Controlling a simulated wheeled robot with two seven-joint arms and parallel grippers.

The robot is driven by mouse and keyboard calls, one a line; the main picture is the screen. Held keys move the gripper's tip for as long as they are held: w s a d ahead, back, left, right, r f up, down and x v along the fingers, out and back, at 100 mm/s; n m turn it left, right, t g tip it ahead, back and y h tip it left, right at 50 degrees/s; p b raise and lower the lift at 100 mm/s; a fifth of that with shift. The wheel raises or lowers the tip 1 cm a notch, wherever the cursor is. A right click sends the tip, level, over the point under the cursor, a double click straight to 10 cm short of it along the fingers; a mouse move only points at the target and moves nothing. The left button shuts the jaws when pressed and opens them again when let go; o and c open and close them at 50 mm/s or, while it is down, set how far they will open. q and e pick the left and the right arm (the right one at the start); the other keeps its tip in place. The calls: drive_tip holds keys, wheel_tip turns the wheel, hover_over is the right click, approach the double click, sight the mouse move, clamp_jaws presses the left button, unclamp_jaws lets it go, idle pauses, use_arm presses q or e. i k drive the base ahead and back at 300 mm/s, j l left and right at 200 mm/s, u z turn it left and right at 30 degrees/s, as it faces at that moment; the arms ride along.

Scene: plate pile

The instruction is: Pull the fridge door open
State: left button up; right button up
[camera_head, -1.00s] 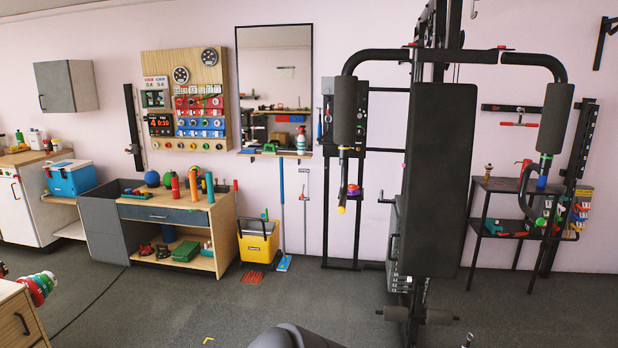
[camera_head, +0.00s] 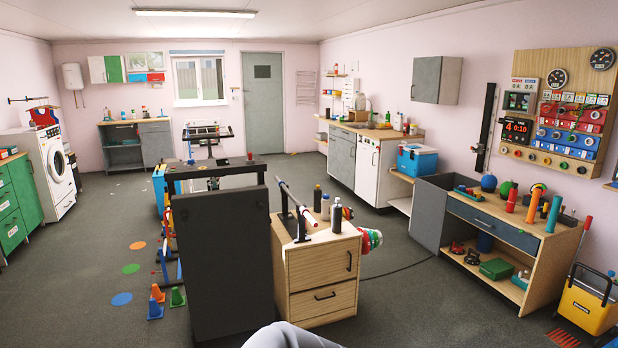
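A white-fronted unit (camera_head: 367,172) with a small dark handle near its top stands under the wooden counter by the right wall, and looks like the fridge. Its door appears shut. It is some distance away, beyond the wooden drawer cabinet. Neither of my grippers shows in the head view, so I cannot see whether they are open or shut. Only a grey rounded part of my own body shows at the bottom edge.
A wooden drawer cabinet (camera_head: 322,266) and a tall dark panel (camera_head: 222,255) stand close in front. A blue cooler (camera_head: 417,160) sits right of the white unit. A workbench (camera_head: 530,250) is at right.

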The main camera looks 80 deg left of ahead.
sight(368, 157)
drive_tip(key=j+u, duration=0.1)
drive_tip(key=u, duration=2.3)
drive_tip(key=i+l+z, duration=0.1)
drive_tip(key=i+z, duration=0.35)
drive_tip(key=i, duration=1.75)
drive_tip(key=i+z, duration=0.15)
drive_tip(key=i, duration=0.6)
drive_tip(key=i+z, duration=0.15)
drive_tip(key=i, duration=0.6)
drive_tip(key=i+j+z, duration=0.15)
drive_tip(key=i, duration=0.6)
drive_tip(key=i+u, duration=0.4)
drive_tip(key=i, duration=0.25)
drive_tip(key=i+l+u, duration=0.2)
drive_tip(key=i+u, duration=0.25)
drive_tip(key=i, duration=0.15)
drive_tip(key=i+j+u, duration=0.25)
drive_tip(key=i+u, duration=0.2)
drive_tip(key=i, duration=0.3)
drive_tip(key=i+u, duration=0.5)
drive_tip(key=i, duration=0.25)
drive_tip(key=i+j+z, duration=0.35)
drive_tip(key=i, duration=0.25)
drive_tip(key=i+j+z, duration=0.65)
drive_tip(key=i+j, duration=0.35)
drive_tip(key=j, duration=0.15)
